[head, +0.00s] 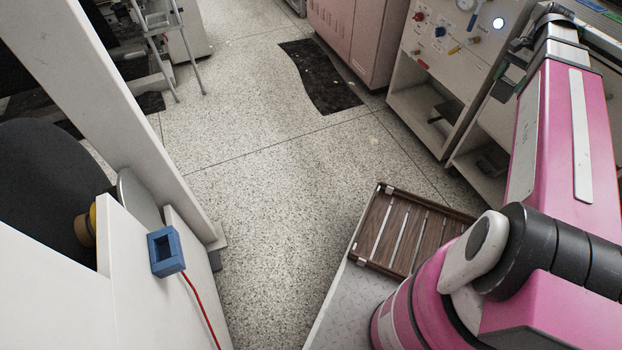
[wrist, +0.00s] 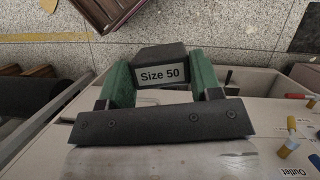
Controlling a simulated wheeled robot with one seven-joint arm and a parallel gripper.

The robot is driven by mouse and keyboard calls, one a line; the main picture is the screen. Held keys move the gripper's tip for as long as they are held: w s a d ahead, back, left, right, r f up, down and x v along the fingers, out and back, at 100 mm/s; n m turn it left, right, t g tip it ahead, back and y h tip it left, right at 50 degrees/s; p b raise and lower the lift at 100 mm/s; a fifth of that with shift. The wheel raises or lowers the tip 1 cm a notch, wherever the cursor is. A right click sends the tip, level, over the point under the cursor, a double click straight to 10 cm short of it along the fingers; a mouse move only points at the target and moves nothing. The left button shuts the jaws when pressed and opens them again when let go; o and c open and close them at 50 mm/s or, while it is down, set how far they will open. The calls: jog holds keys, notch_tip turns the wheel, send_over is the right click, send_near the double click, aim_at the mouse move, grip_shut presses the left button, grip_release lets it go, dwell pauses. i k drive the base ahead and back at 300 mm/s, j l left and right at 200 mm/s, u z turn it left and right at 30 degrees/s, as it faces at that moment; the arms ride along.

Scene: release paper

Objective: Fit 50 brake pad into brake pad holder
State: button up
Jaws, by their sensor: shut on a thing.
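The brake pad (wrist: 160,56) is a dark block with a white "Size 50" label. In the wrist view it sits between the two green fingers of my gripper (wrist: 161,78), which are shut on it from both sides. My gripper holds it in the air, near the grey panel cabinet at the right. A blue square block with a dark opening (head: 166,252) is fixed on the white panel at the lower left of the head view. A red cable hangs from it. It may be the brake pad holder; the frames do not name it. My gripper is far from it.
A brown slatted wooden tray (head: 408,232) lies beside my arm on a grey surface. The cabinet (head: 440,75) with knobs and open shelves stands at the right. A pink cabinet (head: 350,35) is behind. The speckled floor (head: 270,180) is open in the middle.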

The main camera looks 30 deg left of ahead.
aim_at(166, 252)
jog(key=u, duration=0.5)
jog(key=l+u, duration=0.1)
jog(key=u, duration=0.35)
jog(key=k+u, duration=0.1)
jog(key=u, duration=1.4)
jog(key=k+j, duration=0.05)
